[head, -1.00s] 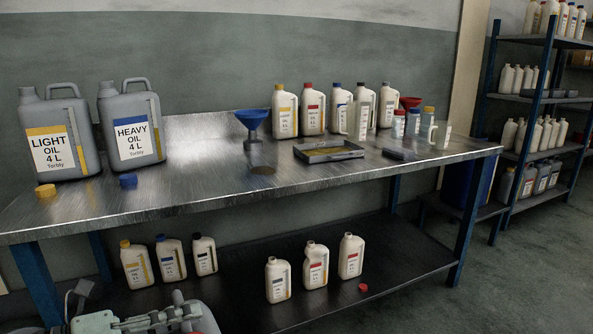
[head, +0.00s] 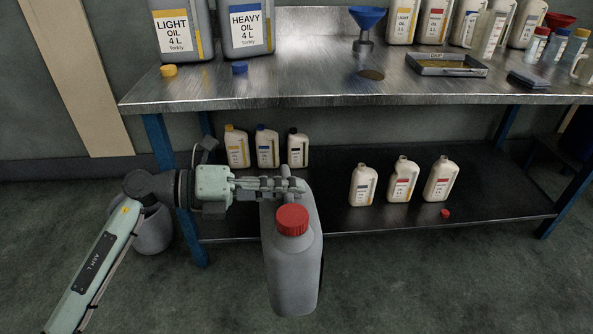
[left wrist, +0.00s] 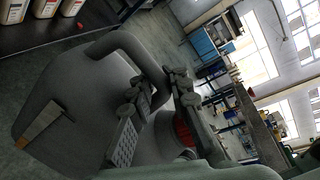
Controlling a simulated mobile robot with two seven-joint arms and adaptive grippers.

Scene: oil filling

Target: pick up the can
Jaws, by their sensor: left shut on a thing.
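A large grey can (head: 293,275) with a red screw cap (head: 292,220) stands upright in front of the workbench in the head view. My left gripper (head: 285,186) comes in from the left and is shut on the can's handle, behind the cap. In the left wrist view, the can's body (left wrist: 85,100) fills much of the left and middle, and its curved handle runs between the fingers of my left gripper (left wrist: 165,92). I cannot tell for sure whether the can's base touches the floor. My right gripper is not in view.
The metal workbench (head: 310,85) carries two grey oil canisters, a blue funnel (head: 367,22), a shallow tray (head: 447,68) and bottles. Its lower shelf (head: 330,215) holds several white bottles and a loose red cap (head: 445,213). Floor is open in front.

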